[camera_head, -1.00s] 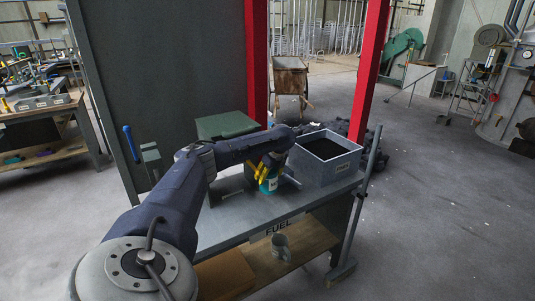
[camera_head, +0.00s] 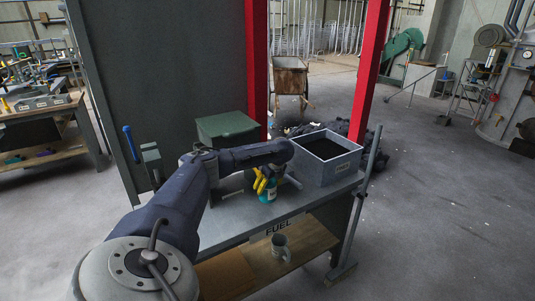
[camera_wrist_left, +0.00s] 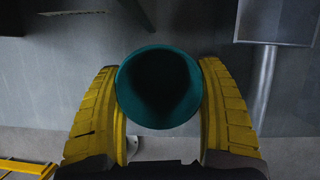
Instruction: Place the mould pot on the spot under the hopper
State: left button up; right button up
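A teal pot (camera_head: 267,193), which I take as the mould pot, is at the middle of the grey bench in the head view. My left gripper (camera_head: 262,181) has its yellow fingers around it. In the left wrist view the fingers press on both sides of the pot's round rim (camera_wrist_left: 160,88), with its dark inside facing the camera. I cannot tell whether its base touches the bench. No hopper is clearly identifiable; a green box-shaped thing (camera_head: 226,128) stands behind the bench's left part. The marked spot is not visible. My right gripper is out of view.
A grey bin (camera_head: 326,170) of dark material stands right of the pot on the bench (camera_head: 235,228). A flat-bladed tool (camera_wrist_left: 277,22) lies near the pot. A grey mug (camera_head: 281,247) is on the lower shelf. The bench's front is clear. Red posts (camera_head: 368,70) rise behind.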

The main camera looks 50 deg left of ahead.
pick_arm(q)
jog(key=o, duration=0.4)
jog(key=shift+r, duration=0.1)
